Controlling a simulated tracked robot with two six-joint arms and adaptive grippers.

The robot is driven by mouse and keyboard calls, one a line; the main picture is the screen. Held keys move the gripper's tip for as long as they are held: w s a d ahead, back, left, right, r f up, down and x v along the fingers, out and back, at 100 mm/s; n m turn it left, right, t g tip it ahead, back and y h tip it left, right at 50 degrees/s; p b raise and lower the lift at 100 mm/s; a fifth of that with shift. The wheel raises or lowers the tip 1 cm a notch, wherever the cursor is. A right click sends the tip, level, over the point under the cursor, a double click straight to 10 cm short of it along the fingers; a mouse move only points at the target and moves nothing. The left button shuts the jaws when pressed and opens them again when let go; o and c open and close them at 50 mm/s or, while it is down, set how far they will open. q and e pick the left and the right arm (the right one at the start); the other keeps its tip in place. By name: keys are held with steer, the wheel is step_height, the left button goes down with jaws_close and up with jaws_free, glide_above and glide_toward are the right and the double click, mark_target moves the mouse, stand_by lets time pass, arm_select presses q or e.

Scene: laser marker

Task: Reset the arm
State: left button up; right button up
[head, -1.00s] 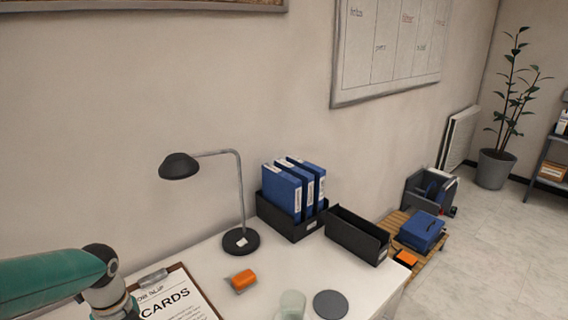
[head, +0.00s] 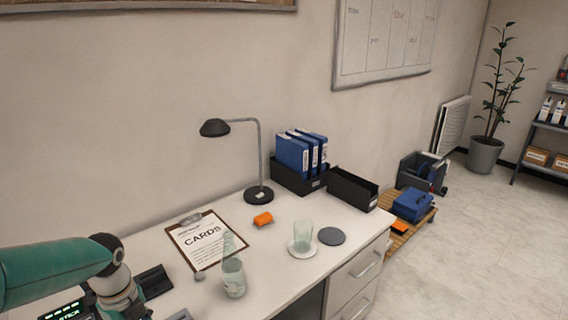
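My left arm comes in from the lower left of the head view, a green link with a grey joint, over the left end of the white desk (head: 290,275). Its gripper is outside the picture or hidden, so its fingers do not show. My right arm and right gripper are not in view. A clipboard (head: 205,240) with a CARDS sheet lies on the desk to the right of the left arm. A clear bottle-like vessel (head: 233,279) stands in front of it.
A glass (head: 302,235) stands on a white saucer beside a dark round disc (head: 332,236). An orange object (head: 263,219) lies near the black lamp (head: 258,195). Blue binders (head: 293,155) and an empty black bin (head: 352,188) stand at the back right. A black box (head: 153,282) lies near the arm.

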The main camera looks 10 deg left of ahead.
arm_select(q)
steer(key=d+f, duration=0.1)
steer(key=f, duration=0.1)
steer(key=s+d+f+g, duration=0.1)
steer(key=d+f, duration=0.1)
steer(key=s+d+f+m+g, duration=0.1)
steer(key=f, duration=0.1)
steer(key=shift+s+d+f+h, duration=0.15)
steer(key=shift+s+d+h, duration=0.1)
steer(key=shift+d+h, duration=0.05)
steer(key=s+d+f+n+h+p, duration=0.1)
steer(key=s+d+f+n+h, duration=0.1)
steer(key=s+d+f+n, duration=0.65)
steer(key=s+d+f+n+h, duration=0.2)
steer(key=s+d+f+n, duration=0.35)
steer(key=d+f, duration=0.55)
steer(key=w+n+t, duration=0.1)
steer(key=n, duration=0.2)
steer(key=w+n+t, duration=0.1)
steer(key=w+n, duration=0.1)
steer(key=n, duration=0.1)
steer(key=w+n, duration=0.1)
steer(key=n, duration=0.2)
steer(key=shift+w+d+r+n+t+y, duration=0.25)
steer(key=shift+r+n+t+y, duration=0.05)
steer(key=shift+n+t, duration=0.1)
